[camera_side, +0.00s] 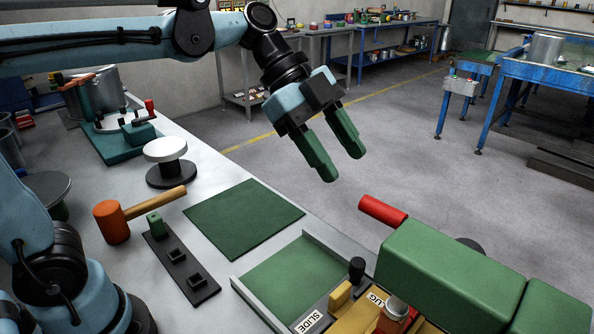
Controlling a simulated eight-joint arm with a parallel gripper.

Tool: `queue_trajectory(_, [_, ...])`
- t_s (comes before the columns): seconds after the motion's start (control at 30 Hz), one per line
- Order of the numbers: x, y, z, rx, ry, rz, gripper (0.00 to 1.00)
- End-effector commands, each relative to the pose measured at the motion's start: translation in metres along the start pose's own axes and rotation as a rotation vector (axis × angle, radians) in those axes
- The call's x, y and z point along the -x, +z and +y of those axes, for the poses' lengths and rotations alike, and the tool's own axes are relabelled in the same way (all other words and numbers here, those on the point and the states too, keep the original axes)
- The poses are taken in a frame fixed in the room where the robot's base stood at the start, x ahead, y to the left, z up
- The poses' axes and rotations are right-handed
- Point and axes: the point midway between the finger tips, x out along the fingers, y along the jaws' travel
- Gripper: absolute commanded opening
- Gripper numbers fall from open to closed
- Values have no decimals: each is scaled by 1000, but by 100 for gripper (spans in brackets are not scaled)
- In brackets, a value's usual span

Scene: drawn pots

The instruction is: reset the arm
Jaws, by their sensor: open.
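My gripper (340,163) hangs from the light blue arm in the upper middle of the side view. Its two green fingers are apart, with nothing between them. They point down and to the right, above the far side of the bench and clear of everything. A green square mat (245,218) lies bare on the bench (215,172), below and to the left of the fingers. Whether the fingertips are over the bench or beyond its edge, I cannot tell.
A mallet with an orange head (112,222) lies beside a dark block strip (180,264). A white-topped round stand (166,150) is behind them. At front right are a green-floored tray (293,268), a red cylinder (382,210) and large green blocks (450,268). The air around my gripper is free.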

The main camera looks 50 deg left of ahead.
Motion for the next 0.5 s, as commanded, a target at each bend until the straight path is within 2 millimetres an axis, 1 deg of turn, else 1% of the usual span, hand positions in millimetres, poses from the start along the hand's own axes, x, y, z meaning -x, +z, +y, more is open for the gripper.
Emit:
queue_trajectory(0.03, [6,0,0,3,-1,0,53])
queue_trajectory(0.17, [14,0,0,1,0,0,53])
queue_trajectory(0.5, [15,0,0,1,0,0,53])
